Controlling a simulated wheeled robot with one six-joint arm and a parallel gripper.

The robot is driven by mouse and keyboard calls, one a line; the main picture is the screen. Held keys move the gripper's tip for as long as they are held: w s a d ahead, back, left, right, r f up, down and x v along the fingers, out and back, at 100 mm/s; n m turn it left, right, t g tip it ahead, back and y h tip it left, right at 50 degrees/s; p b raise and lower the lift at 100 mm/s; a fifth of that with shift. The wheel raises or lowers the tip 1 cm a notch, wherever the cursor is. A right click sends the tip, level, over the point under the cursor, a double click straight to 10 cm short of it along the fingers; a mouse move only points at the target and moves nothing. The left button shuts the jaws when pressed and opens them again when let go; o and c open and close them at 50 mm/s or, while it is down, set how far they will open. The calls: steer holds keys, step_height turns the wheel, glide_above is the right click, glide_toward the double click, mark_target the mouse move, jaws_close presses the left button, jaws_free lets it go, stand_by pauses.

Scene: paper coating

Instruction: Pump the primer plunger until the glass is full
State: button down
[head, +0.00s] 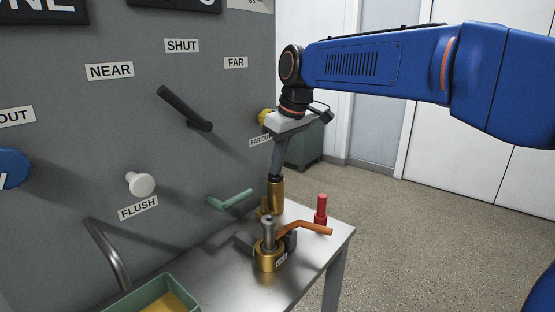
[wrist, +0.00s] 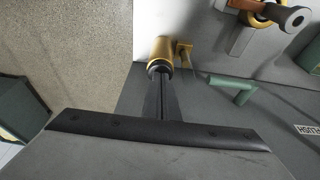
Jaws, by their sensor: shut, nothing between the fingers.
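A brass cylinder (head: 276,197), likely the primer body, stands upright at the back of the metal bench, against the grey panel. It also shows in the wrist view (wrist: 162,50). My gripper (head: 275,175) points down with its fingers closed together, and its tips are at the top of this cylinder; the wrist view shows the same fingers (wrist: 159,72) meeting its dark end. They hold nothing. The plunger is hidden or cannot be told apart from the dark fingertips. I cannot pick out the glass or its level in either view.
A brass valve (head: 268,257) with a grey post and orange lever (head: 308,228) stands in front of the cylinder. A red post (head: 321,210) is to the right. A green handle (head: 231,200) sticks out left. A green tray (head: 158,297) is at front left. Floor at right is clear.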

steer(key=shift+f, duration=0.15)
steer(key=w+a+v, duration=0.1)
steer(key=v, duration=1.3)
steer(key=shift+r, duration=0.25)
steer(key=shift+s+d, duration=0.1)
steer(key=s+d+f+m, duration=0.3)
steer(key=s+d+f, duration=0.2)
steer(key=d, duration=0.5)
steer(key=s+d+f+m+t+h, duration=0.1)
steer(key=s+d+f+m, duration=0.1)
steer(key=s+d+f, duration=0.4)
steer(key=s+d+f+m, duration=0.3)
steer(key=s+d+f, duration=0.2)
steer(key=s+f, duration=0.3)
steer(key=s+d+f+m+t+h, duration=0.1)
steer(key=s+d+f, duration=0.5)
steer(key=f, duration=0.7)
steer(key=shift+s+d+f+m+t+h, duration=0.25)
steer(key=shift+s+d+m+t+h, duration=0.1)
steer(key=shift+s+m, duration=0.35)
steer(key=shift+w+r, duration=0.1)
